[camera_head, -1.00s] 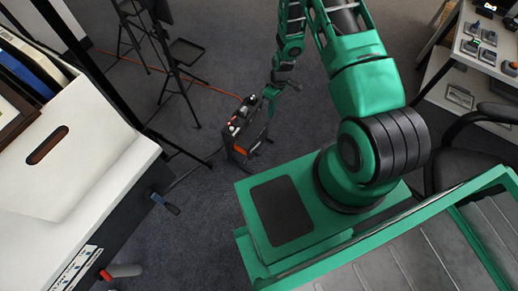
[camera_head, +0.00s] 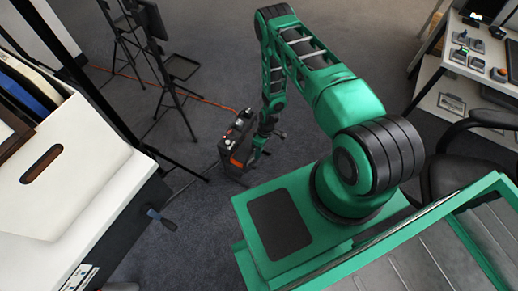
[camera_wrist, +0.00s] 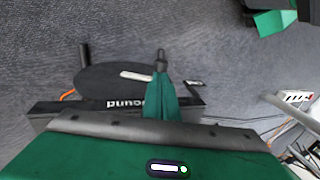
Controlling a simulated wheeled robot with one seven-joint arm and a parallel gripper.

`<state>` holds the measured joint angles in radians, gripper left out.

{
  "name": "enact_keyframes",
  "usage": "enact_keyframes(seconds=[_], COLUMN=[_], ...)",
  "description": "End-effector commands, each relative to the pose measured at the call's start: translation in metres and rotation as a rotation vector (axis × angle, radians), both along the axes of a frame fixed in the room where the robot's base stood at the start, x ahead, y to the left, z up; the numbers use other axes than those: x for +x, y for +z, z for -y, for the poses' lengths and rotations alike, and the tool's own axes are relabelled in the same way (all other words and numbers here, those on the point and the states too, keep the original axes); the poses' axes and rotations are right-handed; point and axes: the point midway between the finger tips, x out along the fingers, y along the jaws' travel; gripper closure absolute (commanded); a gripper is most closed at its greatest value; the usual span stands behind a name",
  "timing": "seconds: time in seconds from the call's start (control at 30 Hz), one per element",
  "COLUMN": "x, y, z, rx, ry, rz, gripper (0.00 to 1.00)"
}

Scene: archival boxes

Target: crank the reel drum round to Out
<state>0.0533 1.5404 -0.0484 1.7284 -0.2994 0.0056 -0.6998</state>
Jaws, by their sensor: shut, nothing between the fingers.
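The reel unit (camera_head: 236,146) is a dark box with an orange patch, on the carpet left of my arm in the head view. In the wrist view its dark round drum (camera_wrist: 105,82) carries a pale strip (camera_wrist: 143,76). A short dark peg (camera_wrist: 84,54), perhaps the crank handle, stands at the drum's left edge. Upside-down lettering, apparently "Wound", marks the dark bar (camera_wrist: 70,105) below. My gripper (camera_wrist: 160,62) is shut and empty, its tip over or beside the drum's right edge; I cannot tell whether it touches. In the head view my gripper is beside the reel unit, small and partly hidden.
An orange cord (camera_head: 195,100) runs across the carpet to the reel unit. Black stands (camera_head: 180,68) are behind it. A white box (camera_head: 75,165) is on the left, with a dark lever (camera_head: 160,218) below it. A chair (camera_head: 470,150) and shelves (camera_head: 450,90) are right.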

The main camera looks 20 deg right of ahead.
Motion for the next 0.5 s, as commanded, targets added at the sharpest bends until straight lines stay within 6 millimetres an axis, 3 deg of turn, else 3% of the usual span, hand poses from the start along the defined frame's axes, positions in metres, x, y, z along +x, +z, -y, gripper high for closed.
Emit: enact_keyframes(seconds=[0.2, 0.5], x=[-0.005, -0.007], y=[-0.034, -0.054], z=[-0.010, -0.014], rx=[0.001, 0.000], ry=[-0.001, -0.001], rz=[-0.001, 0.001], gripper=[1.00, 1.00])
